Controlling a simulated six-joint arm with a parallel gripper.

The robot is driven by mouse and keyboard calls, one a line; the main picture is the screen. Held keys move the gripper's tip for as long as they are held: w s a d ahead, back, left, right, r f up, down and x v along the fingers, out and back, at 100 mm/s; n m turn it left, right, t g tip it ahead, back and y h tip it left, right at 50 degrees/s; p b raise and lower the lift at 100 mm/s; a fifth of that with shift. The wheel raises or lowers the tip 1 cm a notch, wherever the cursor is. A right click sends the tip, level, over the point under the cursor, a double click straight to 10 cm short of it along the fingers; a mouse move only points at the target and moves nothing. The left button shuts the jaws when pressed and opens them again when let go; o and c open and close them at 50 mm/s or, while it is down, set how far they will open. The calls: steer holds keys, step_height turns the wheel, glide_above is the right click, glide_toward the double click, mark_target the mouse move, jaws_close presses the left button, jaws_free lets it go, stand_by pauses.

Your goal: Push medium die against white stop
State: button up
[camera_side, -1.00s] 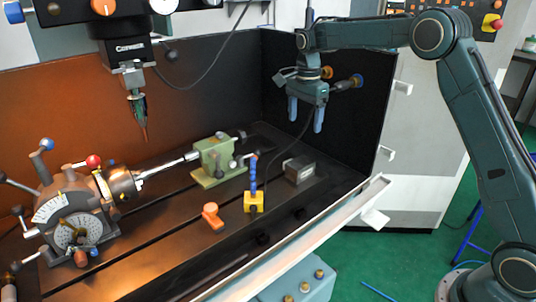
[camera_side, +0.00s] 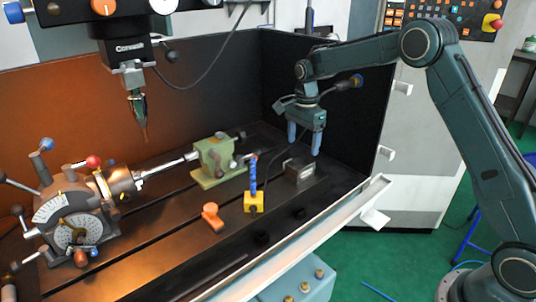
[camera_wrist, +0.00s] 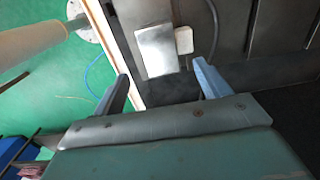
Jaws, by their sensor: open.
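A single grey metal block (camera_side: 300,171), which looks like the die, sits on the dark machine table near its right end. In the wrist view the block (camera_wrist: 157,50) has a bright, smooth top and lies ahead of my fingers. A small white rounded piece (camera_wrist: 184,40), which looks like the stop, is close beside its right edge; I cannot tell whether they touch. My gripper (camera_side: 304,141) is open and empty, with its fingers pointing down above the block. In the wrist view my gripper (camera_wrist: 161,72) has its fingertips spread wide, nearer the camera than the block.
A yellow base with a blue upright hose (camera_side: 254,198) stands left of the block. An orange piece (camera_side: 211,216), a green tailstock (camera_side: 214,163) and the indexing head (camera_side: 75,225) are farther left. A dark wall rises behind, and a pale rail (camera_side: 300,245) edges the front.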

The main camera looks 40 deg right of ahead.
mark_target(301, 161)
steer(key=shift+f, duration=3.25)
steer(key=c, duration=1.6)
steer(key=o, duration=1.6)
steer(key=shift+r, duration=0.15)
step_height(301, 161, up, 14)
steer(key=shift+f, duration=0.2)
